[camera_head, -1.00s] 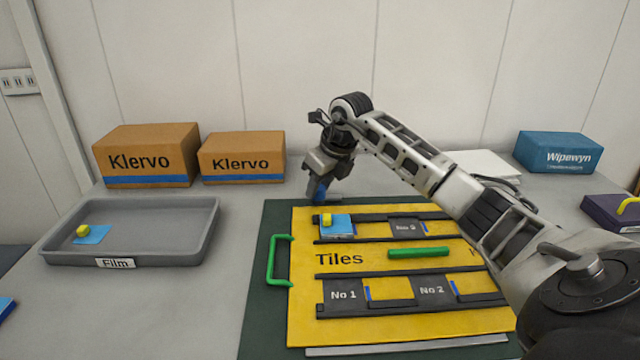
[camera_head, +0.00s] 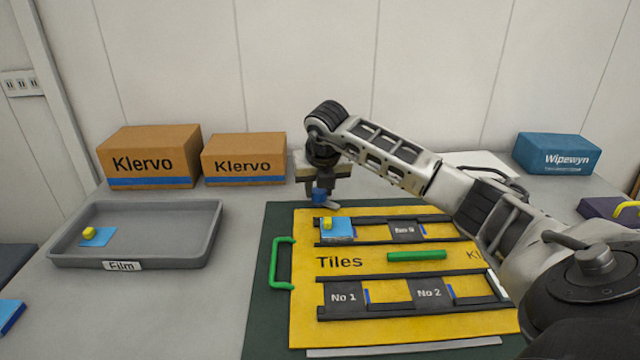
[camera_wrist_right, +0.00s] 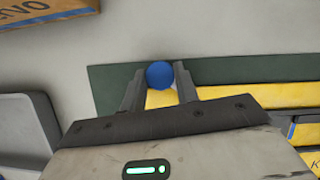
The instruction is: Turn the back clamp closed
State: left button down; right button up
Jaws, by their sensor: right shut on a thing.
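My right gripper (camera_head: 321,194) is at the back edge of the yellow Tiles board (camera_head: 350,290), near its back left corner. Its two fingers are shut on a blue round knob (camera_head: 319,195), which also shows between the fingertips in the right wrist view (camera_wrist_right: 160,75). The knob appears to belong to the back clamp; the rest of the clamp is mostly hidden by the gripper, with a small grey part (camera_head: 328,206) showing below. My left gripper is not in view.
A blue tile with a yellow knob (camera_head: 337,229) sits in the back rail close to the gripper. A green handle (camera_head: 281,263) stands at the board's left. Two Klervo boxes (camera_head: 243,158) stand behind left, and a grey Film tray (camera_head: 135,235) lies left.

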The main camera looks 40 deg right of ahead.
jog(key=m+g+h, duration=0.1)
jog(key=m, duration=0.2)
jog(key=shift+w+a+r+m, duration=0.1)
jog(key=shift+m, duration=0.3)
jog(key=m+g+h, duration=0.1)
jog(key=m, duration=0.3)
jog(key=shift+w+p, duration=0.1)
jog(key=shift+p, duration=0.3)
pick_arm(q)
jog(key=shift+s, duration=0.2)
pick_arm(e)
jog(key=shift+m+g, duration=0.7)
jog(key=shift+m, duration=0.6)
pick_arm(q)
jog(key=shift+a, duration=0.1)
pick_arm(e)
jog(key=o, duration=1)
jog(key=shift+c, duration=0.2)
